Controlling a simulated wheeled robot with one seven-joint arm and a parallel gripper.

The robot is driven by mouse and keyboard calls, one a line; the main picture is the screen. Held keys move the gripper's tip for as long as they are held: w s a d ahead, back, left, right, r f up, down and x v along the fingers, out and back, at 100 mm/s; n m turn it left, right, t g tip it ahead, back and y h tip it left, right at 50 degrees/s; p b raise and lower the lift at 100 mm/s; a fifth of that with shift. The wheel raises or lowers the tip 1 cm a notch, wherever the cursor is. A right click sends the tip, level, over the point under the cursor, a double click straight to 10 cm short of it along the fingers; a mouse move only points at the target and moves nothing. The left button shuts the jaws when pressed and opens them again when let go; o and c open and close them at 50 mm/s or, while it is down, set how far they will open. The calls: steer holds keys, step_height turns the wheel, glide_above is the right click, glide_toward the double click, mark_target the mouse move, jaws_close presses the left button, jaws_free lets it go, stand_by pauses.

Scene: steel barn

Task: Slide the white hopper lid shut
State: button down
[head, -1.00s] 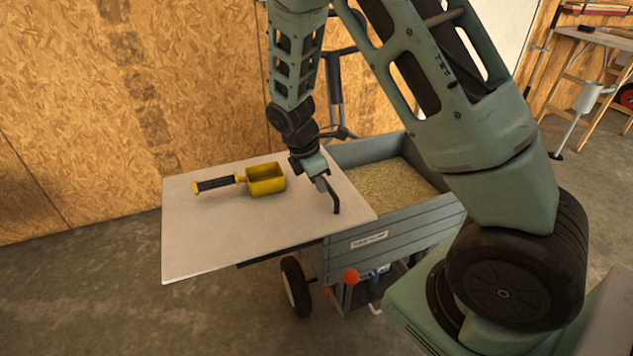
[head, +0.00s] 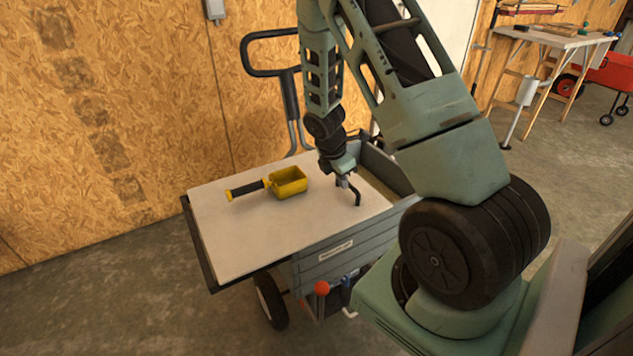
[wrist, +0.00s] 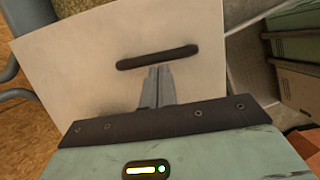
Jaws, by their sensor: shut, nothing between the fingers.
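The white lid (head: 240,225) lies flat on the grey hopper (head: 345,265) and covers most of it. A strip of the opening (head: 398,183) shows at the right end. A black bar handle (head: 358,197) stands on the lid near its right end; it also shows in the wrist view (wrist: 158,57). My gripper (head: 343,184) is shut and empty, low over the lid on the left side of the handle. In the wrist view, its fingertips (wrist: 158,70) are right at the handle; I cannot tell whether they touch.
A yellow scoop (head: 289,182) with a black grip lies on the lid. A dark support rail (head: 197,245) sticks out past the lid's left edge. The hopper's push handle (head: 280,70) stands behind, near the wood wall. A workbench (head: 555,45) and red cart (head: 610,75) are far right.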

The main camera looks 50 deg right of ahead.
steer(key=s+d+p, duration=0.2)
steer(key=d+p, duration=0.1)
steer(key=d, duration=0.5)
steer(key=s+d+p, duration=0.3)
steer(key=d, duration=0.6)
steer(key=shift+d, duration=0.15)
steer(key=shift+d+r, duration=0.1)
